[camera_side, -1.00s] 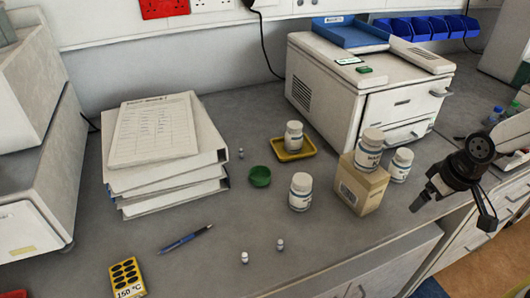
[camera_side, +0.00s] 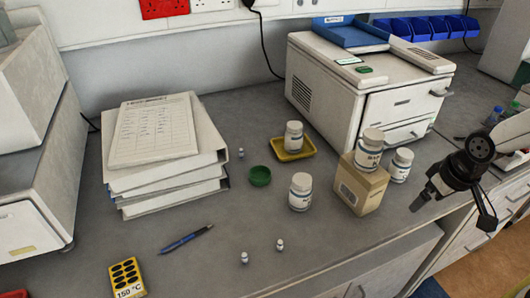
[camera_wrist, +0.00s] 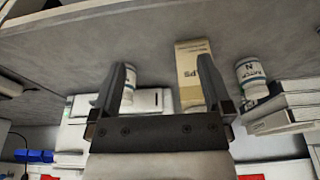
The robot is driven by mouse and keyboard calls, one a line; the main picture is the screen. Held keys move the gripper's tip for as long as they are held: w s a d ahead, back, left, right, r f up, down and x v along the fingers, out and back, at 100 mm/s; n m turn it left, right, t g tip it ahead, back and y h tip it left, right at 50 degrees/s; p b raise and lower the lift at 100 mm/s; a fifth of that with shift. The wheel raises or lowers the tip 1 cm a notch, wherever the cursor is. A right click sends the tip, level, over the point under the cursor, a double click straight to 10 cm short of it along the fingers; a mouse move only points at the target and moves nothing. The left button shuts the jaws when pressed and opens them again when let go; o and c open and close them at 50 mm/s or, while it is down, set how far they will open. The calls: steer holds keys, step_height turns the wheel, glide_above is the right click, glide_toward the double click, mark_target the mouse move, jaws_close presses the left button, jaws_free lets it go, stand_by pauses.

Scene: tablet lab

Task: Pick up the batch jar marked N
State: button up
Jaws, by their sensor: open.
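A white-lidded jar labelled N (camera_wrist: 252,78) shows right of my gripper in the wrist view, beside the binders. It appears to be the front jar (camera_side: 300,192) standing on the bench in the side view, where its label is too small to read. My gripper (camera_side: 452,214) is open and empty at the right, above the bench's front edge and apart from every jar. In the wrist view my gripper's fingers (camera_wrist: 166,62) stand spread, with the cardboard box (camera_wrist: 188,85) seen beyond between them. The left finger partly covers another jar (camera_wrist: 131,78).
Another jar stands on the cardboard box (camera_side: 356,190), one stands just right of it (camera_side: 401,166), and one stands in a yellow tray (camera_side: 308,149). A green bowl (camera_side: 260,176) and small vials lie nearby. Binders (camera_side: 172,182) are stacked left. The front bench is mostly clear.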

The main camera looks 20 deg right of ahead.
steer(key=shift+r, duration=0.1)
steer(key=w+r+v, duration=0.1)
steer(key=w+v, duration=0.1)
steer(key=v, duration=0.9)
steer(key=w+a+n+t, duration=0.1)
steer(key=w+t, duration=0.1)
steer(key=w, duration=0.2)
steer(key=w+a+n+t, duration=0.1)
steer(key=w+a+t, duration=0.1)
steer(key=w, duration=0.2)
steer(key=w+a+f+t, duration=0.1)
steer(key=w+a+t, duration=0.1)
steer(key=w, duration=0.2)
steer(key=shift+w+a+n+y, duration=0.15)
steer(key=shift+n+y, duration=0.25)
steer(key=n+t+y, duration=0.2)
steer(key=n+y, duration=0.2)
steer(key=y, duration=0.2)
glide_above(304, 180)
steer(key=s+d, duration=0.3)
steer(key=s, duration=0.1)
step_height(304, 180, down, 13)
steer(key=shift+a+r, duration=0.1)
steer(key=shift+r, duration=0.05)
steer(key=shift+w, duration=0.1)
